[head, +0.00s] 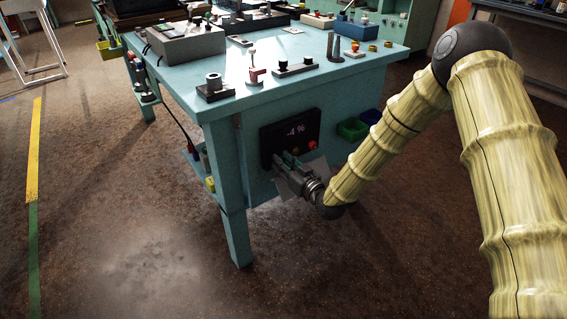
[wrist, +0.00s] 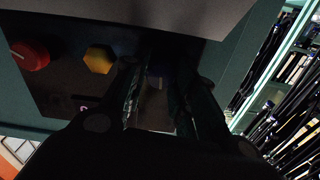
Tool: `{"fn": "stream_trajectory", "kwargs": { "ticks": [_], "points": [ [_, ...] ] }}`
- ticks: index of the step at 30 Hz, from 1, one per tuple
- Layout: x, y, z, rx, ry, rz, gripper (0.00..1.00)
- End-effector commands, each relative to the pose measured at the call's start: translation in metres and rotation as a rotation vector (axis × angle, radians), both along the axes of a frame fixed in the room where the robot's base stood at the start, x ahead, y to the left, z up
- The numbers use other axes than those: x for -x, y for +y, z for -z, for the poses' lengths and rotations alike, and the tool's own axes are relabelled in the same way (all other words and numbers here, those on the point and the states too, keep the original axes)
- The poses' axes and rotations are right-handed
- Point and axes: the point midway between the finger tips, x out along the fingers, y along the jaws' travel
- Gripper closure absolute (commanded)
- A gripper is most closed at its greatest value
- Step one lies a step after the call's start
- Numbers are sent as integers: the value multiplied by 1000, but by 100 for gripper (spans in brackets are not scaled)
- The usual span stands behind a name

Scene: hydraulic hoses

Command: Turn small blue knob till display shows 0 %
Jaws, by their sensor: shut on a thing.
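The dark control panel (head: 290,133) is on the end face of the teal workbench, and its display (head: 296,130) reads -4 %. My gripper (head: 284,160) is at the lower left of the panel. In the wrist view my gripper (wrist: 157,85) has its two fingers around the small blue knob (wrist: 155,71), which shows only as a dark bluish bit between them. The gripper is shut on it. In the wrist view a yellow knob (wrist: 98,60) and a red knob (wrist: 30,56) sit beside it on the panel, clear of the fingers. The display is mostly hidden there.
The teal workbench (head: 222,112) carries fittings and boxes on top. Green and blue bins (head: 352,129) hang to the right of the panel. A lower shelf with small items is at left. The floor in front is clear.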

Motion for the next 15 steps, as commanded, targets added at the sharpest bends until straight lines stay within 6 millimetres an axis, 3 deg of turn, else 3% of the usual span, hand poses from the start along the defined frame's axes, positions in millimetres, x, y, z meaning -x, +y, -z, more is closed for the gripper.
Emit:
{"fn": "stream_trajectory", "kwargs": {
  "ticks": [15],
  "points": [
    [1,0,2,297,-211,0,96]
  ]
}}
